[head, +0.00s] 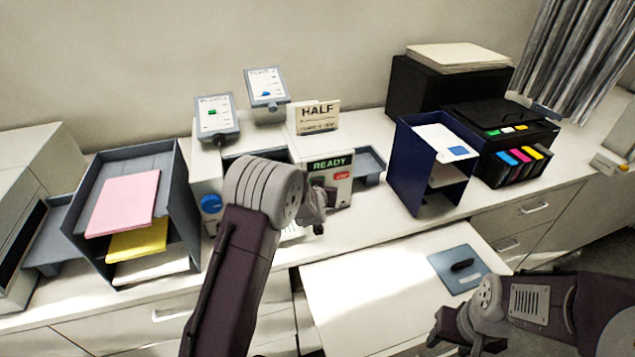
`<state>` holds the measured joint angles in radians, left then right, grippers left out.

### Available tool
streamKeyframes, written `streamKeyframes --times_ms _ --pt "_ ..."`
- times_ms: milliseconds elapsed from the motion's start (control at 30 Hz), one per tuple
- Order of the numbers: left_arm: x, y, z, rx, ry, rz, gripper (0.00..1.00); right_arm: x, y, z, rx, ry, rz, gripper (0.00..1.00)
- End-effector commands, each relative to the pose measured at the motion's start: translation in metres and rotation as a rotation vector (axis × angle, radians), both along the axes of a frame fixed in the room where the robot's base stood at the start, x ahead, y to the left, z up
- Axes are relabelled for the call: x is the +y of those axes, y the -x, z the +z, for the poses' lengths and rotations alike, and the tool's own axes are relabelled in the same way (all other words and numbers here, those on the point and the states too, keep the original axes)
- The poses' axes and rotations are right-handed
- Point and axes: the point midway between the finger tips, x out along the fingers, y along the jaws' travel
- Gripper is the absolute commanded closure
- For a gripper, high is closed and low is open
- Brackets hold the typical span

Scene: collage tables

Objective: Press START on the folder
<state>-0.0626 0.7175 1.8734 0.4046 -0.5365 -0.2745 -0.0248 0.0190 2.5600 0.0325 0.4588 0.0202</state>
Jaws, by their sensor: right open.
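The folder (337,194) is a white machine at the back middle of the counter. Its front panel has a dark display (330,164) reading READY in green and a small red label or key (342,177). My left gripper (319,214) is in front of this panel, and my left arm hides the panel's left and lower parts, so no START key can be made out. I cannot tell whether it touches the panel or how its jaws stand. My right gripper (456,343) is open and empty at the lower right, low in front of the pull-out board.
A blue knob (211,204) and a HALF sign (318,117) are beside and above the panel. A grey paper rack (176,210) stands left, a blue rack (404,165) and black printer (505,150) right. A white board (370,290) carries a grey-blue plate (470,278).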

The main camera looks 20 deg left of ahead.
Motion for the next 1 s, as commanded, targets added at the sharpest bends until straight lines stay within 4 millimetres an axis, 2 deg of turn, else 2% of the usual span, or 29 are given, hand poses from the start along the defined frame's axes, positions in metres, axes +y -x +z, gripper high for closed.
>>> streamKeyframes --times_ms 567,1000 --pt "0.0041 -0.0058 -0.0001 0.000 0.000 0.000 1.00 0.0000 0.0000 -0.0008 0.000 0.000 0.000 0.49" --pt "0.0003 -0.0016 0.0007 -0.002 0.000 -0.001 1.00 0.0000 0.0000 -0.0009 0.000 0.000 0.000 0.49"
